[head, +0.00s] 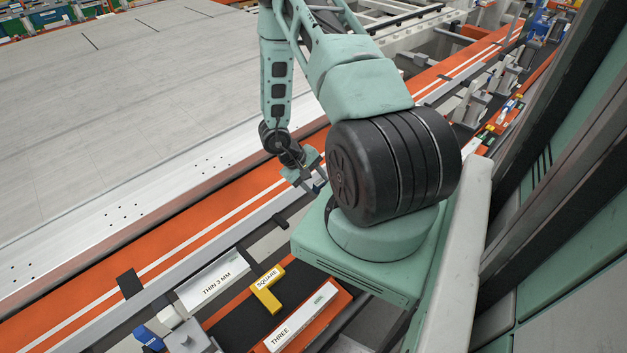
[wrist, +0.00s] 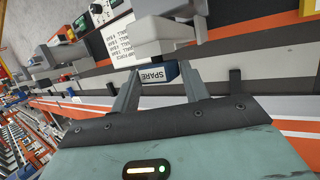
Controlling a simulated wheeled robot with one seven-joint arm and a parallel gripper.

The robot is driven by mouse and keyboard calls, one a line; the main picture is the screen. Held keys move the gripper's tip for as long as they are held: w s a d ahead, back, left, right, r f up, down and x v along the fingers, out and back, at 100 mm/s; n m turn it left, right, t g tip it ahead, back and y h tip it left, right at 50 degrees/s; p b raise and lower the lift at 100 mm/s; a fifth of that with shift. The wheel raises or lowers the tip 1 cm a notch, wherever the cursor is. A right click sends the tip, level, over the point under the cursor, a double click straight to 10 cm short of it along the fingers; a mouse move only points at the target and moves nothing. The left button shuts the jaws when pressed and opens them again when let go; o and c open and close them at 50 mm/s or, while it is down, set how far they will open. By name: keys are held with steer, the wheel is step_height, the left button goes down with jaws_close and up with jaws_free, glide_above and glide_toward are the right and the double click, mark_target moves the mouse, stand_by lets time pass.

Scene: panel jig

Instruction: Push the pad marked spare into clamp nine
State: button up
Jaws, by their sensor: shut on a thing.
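The pad marked SPARE (wrist: 158,76) is a small blue block with a white label, upside down in the wrist view. My gripper (wrist: 159,71) is shut on it, one grey finger on each side. A grey clamp-like block (wrist: 165,32) stands just beyond the pad; I cannot tell whether they touch. No number shows on it, so I cannot tell whether it is clamp nine. In the head view my gripper (head: 312,181) is low over the orange rail, partly behind my arm, and the pad is too small there to make out clearly.
A printed list (wrist: 122,42) lies beside the grey block. An orange rail (head: 170,245) with white stripes runs diagonally past a wide pale panel bed (head: 110,130). In front are a THIN 3 MM strip (head: 216,280), a yellow square (head: 266,291) and a label THREE (head: 300,318).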

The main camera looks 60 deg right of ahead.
steer(key=shift+s+a, duration=0.1)
steer(key=shift+s, duration=0.2)
steer(key=o, duration=1.2)
steer(key=shift+o, duration=0.2)
steer(key=b+v, duration=0.2)
steer(key=v, duration=1.5)
steer(key=shift+w+a+r, duration=0.1)
steer(key=shift+w+a, duration=0.05)
